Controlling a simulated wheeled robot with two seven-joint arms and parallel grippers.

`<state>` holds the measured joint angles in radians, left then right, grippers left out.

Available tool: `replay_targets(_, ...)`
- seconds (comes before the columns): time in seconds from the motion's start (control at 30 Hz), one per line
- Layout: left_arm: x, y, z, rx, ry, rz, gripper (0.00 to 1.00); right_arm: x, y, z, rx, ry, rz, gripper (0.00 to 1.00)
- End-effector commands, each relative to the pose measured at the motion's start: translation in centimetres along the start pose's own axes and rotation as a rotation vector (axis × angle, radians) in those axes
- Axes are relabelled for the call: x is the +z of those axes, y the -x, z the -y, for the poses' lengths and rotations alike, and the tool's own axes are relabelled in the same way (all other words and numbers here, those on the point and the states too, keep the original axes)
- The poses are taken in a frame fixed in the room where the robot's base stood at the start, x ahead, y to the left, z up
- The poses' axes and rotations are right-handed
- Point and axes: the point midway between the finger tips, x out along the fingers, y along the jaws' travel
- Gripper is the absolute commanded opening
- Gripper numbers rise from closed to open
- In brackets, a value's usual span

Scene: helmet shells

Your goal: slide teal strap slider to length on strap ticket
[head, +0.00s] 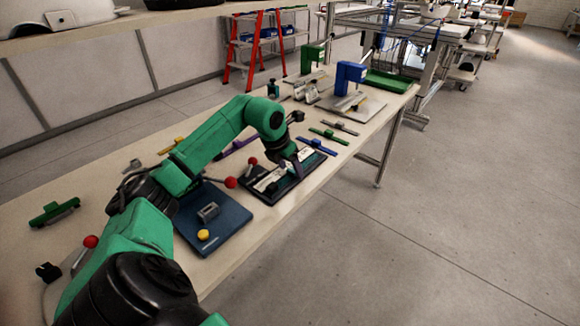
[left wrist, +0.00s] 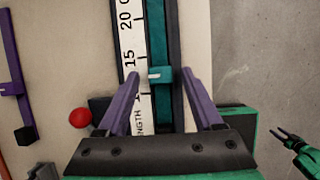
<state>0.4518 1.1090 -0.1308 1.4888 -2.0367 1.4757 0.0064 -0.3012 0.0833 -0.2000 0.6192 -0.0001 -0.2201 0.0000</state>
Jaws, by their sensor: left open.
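The teal strap slider (left wrist: 160,75) sits on the dark teal strap (left wrist: 159,35) in the left wrist view. Its pale pointer mark is just below the 15 on the white length scale (left wrist: 128,40). My left gripper (left wrist: 161,74) is open, with one purple finger on each side of the slider and a gap showing at both sides. In the head view my left gripper (head: 293,168) is low over the strap ticket (head: 270,178), a dark board with the white scale; the slider is hard to make out there.
A blue plate (head: 225,224) with a grey block and yellow button lies nearer along the table (head: 150,225). Red ball knobs (head: 231,182) stand beside the ticket. Green and purple bars (head: 329,135) lie beyond it. Green and blue presses (head: 350,75) stand farther back. The table's front edge is close.

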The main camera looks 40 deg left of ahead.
Motion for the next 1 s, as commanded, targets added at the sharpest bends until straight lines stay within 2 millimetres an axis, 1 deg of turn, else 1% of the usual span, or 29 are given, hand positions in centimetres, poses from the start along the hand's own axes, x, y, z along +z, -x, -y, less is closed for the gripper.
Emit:
replay_targets(0.07, -0.02, 0.00, 0.01, 0.000, 0.000, 0.000, 0.68, -0.09, -0.02, 0.04, -0.001, 0.000, -0.001, 0.50)
replay_targets(0.1, -0.02, 0.01, 0.01, 0.000, 0.000, 0.000, 0.64, -0.11, -0.02, 0.07, -0.001, -0.001, -0.002, 0.50)
replay_targets(0.17, -0.02, 0.02, 0.02, -0.001, 0.000, 0.000, 0.41, -0.13, -0.03, 0.14, -0.002, -0.001, -0.002, 0.50)
replay_targets(0.2, -0.02, 0.02, 0.02, -0.001, 0.000, -0.001, 0.25, -0.15, -0.03, 0.19, -0.003, -0.002, -0.003, 0.50)
replay_targets(0.27, -0.02, 0.03, 0.02, -0.001, 0.000, -0.001, 0.03, -0.18, -0.04, 0.27, -0.004, -0.002, -0.003, 0.50)
replay_targets(0.3, -0.02, 0.04, 0.02, -0.001, 0.000, -0.001, 0.00, -0.20, -0.04, 0.31, -0.004, -0.002, -0.003, 0.50)
replay_targets(1.0, 0.01, 0.09, 0.02, -0.001, 0.000, 0.000, 0.00, -0.27, -0.04, 0.36, -0.005, -0.002, -0.004, 0.50)
